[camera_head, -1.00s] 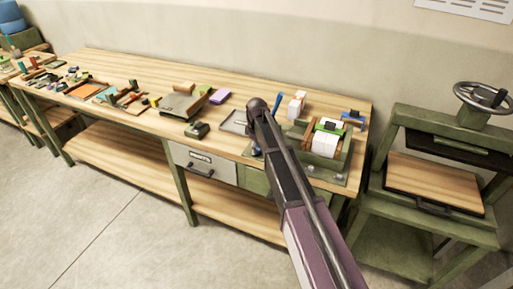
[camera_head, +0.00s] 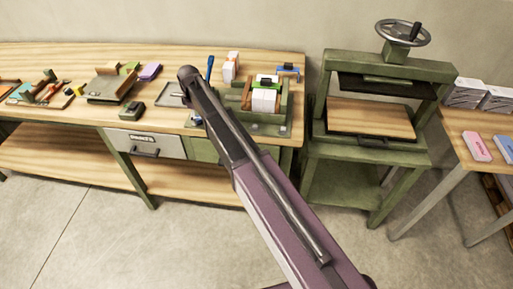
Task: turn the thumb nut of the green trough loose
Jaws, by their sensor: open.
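The green trough (camera_head: 287,105) stands near the right end of the wooden workbench. It holds a white paper block (camera_head: 265,100) between wooden boards, with a bright green piece (camera_head: 267,79) across the top. Small grey metal parts show low at its front, but I cannot tell which is the thumb nut. My dark and purple arm reaches from the bottom right up to a rounded joint left of the trough and hides part of the bench there. My gripper's fingers are not visible.
A green press (camera_head: 390,65) with a handwheel stands right of the workbench (camera_head: 60,55), across a narrow gap. A blue clamp (camera_head: 288,70) and white blocks (camera_head: 231,68) lie behind the trough. A side table (camera_head: 470,122) is at far right. The floor in front is clear.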

